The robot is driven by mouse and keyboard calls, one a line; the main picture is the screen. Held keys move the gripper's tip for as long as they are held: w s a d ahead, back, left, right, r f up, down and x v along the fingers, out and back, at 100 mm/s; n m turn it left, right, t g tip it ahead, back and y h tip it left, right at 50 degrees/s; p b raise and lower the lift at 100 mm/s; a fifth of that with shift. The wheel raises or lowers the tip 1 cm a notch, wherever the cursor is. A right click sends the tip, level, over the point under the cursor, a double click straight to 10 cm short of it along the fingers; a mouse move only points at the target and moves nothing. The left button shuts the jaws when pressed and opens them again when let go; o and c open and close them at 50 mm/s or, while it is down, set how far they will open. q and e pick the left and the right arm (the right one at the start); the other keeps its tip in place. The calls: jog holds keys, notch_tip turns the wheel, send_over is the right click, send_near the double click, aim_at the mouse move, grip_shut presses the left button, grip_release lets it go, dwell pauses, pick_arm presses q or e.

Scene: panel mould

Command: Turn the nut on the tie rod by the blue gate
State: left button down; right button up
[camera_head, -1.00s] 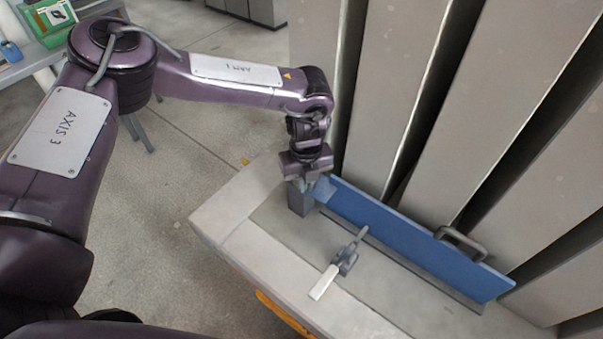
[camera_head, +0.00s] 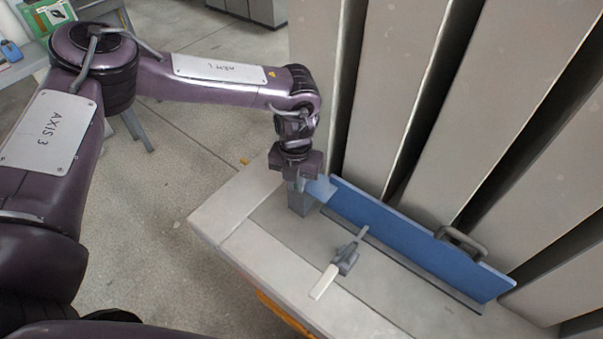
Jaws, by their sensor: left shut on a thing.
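The blue gate (camera_head: 420,245) is a long upright panel on the grey bench, with a dark handle (camera_head: 461,241) near its right end. A grey post (camera_head: 301,203) stands by the gate's left end. My left gripper (camera_head: 304,182) points down at the top of this post and is shut. The nut and the tie rod are not clearly seen; the gripper covers that spot. A small pale blue piece (camera_head: 321,188) shows between the gripper and the gate; I cannot tell what it belongs to. My right gripper is not in view.
A toggle clamp (camera_head: 346,258) with a white grip lies in front of the gate on the bench (camera_head: 235,212). Tall grey panels (camera_head: 480,110) lean close behind the gate. Open floor is left of the bench. A table with a green item (camera_head: 50,15) is far left.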

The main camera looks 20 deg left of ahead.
pick_arm(q)
jog(key=m, duration=0.1)
jog(key=a+m, duration=0.1)
jog(key=m, duration=0.1)
jog(key=shift+w, duration=0.15)
jog(key=shift+a+m, duration=0.1)
jog(key=shift+m, duration=0.3)
jog(key=m, duration=0.1)
jog(key=a+m+b, duration=0.1)
jog(key=m, duration=0.1)
jog(key=shift+w, duration=0.3)
jog(key=c, duration=1.4)
grip_release()
jog(key=shift+s, duration=0.1)
